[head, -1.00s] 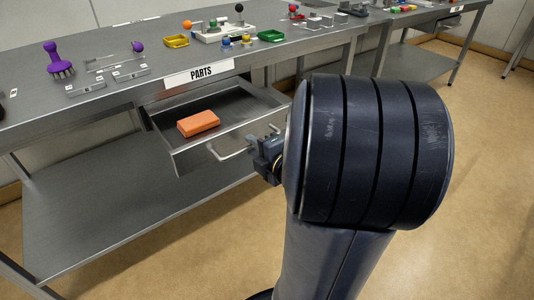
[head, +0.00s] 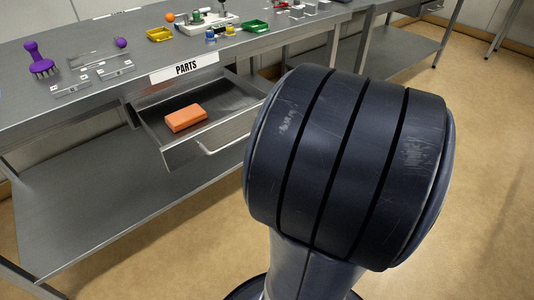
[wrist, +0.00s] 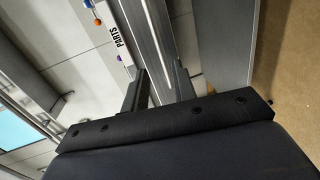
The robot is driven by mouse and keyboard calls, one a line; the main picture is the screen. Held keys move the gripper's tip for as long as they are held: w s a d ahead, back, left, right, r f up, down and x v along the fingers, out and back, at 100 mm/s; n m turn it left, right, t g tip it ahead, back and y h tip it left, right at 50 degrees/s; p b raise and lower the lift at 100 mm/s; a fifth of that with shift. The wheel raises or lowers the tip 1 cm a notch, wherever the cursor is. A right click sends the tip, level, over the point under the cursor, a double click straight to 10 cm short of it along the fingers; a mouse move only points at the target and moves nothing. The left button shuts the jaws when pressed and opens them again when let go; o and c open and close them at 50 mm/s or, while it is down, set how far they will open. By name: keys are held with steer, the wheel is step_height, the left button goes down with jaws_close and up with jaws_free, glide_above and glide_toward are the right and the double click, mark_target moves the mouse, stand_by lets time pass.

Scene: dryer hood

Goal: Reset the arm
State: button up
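My arm's large dark joint (head: 345,165) fills the right middle of the head view and hides my gripper there. In the wrist view my gripper (wrist: 160,80) shows two dark fingers with a clear gap between them and nothing held. The drawer (head: 185,152) under the table's PARTS label (head: 186,68) stands pulled out. An orange block (head: 186,118) lies inside it. The drawer's handle (head: 228,138) is free, with no finger seen on it.
A lower shelf (head: 90,205) runs beneath. A second table stands at the back right. The floor at right is clear.

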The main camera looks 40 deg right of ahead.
steer(key=shift+w, duration=0.1)
stand_by(0.5)
steer(key=shift+w+a+f+b, duration=0.1)
steer(key=shift+w+f+b, duration=0.4)
steer(key=shift+w, duration=1.25)
steer(key=shift+w+a+f+b, duration=0.15)
steer(key=shift+w+b, duration=0.5)
steer(key=shift+w, duration=1.1)
steer(key=shift+w+d+f+b, duration=0.1)
steer(key=shift+w+f+b, duration=0.4)
steer(key=shift+w, duration=1.25)
steer(key=shift+s+r, duration=0.1)
